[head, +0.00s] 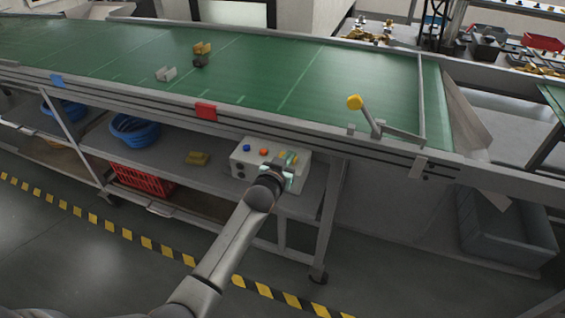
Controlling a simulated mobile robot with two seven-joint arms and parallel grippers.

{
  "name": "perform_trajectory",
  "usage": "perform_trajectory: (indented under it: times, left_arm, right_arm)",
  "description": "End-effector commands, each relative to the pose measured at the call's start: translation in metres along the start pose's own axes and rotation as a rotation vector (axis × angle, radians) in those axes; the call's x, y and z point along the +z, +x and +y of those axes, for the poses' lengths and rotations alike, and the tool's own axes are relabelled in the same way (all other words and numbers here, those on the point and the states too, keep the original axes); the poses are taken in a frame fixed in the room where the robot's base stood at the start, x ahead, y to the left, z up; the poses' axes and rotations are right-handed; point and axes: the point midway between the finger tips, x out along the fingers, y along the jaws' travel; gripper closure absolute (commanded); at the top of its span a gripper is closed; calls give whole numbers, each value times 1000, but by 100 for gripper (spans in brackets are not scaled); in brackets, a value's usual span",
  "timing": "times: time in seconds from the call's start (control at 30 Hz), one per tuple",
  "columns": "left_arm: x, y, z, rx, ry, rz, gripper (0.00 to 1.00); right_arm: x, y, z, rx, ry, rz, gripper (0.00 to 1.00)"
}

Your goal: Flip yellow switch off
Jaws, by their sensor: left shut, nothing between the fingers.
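A light grey control box (242,160) sits on the shelf under the conveyor. Its top carries a blue button (247,148), an orange-red button (263,152) and, to their right, a small yellow switch (291,157). My left gripper (289,172) is shut and empty at the front right of the box, right by the yellow switch. It hides part of the box front. I cannot tell whether the fingers touch the switch, nor which way the switch is set. My right gripper is not in view.
A green conveyor (320,80) with metal rails runs above the box. A grey bin (505,235) stands at the right.

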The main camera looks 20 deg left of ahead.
Motion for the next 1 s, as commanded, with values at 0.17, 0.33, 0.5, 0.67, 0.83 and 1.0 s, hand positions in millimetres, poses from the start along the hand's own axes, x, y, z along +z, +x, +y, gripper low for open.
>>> perform_trajectory:
  times: [0.17, 0.33, 0.5, 0.67, 0.83, 1.0]
  left_arm:
    - [-36, -4, -5, -1, 1, 2, 100]
    - [-29, -27, -5, -1, 1, 1, 100]
    - [-29, -54, -4, 0, 1, 2, 100]
    - [-29, -78, -3, 0, 1, 2, 100]
    - [-28, -96, -3, 0, 1, 2, 100]
    - [-29, -103, -3, 0, 1, 2, 100]
  right_arm:
    - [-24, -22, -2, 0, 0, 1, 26]
    - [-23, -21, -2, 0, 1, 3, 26]
    - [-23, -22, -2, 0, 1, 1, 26]
    - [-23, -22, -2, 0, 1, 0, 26]
    - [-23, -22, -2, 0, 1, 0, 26]
    - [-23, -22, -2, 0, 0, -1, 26]
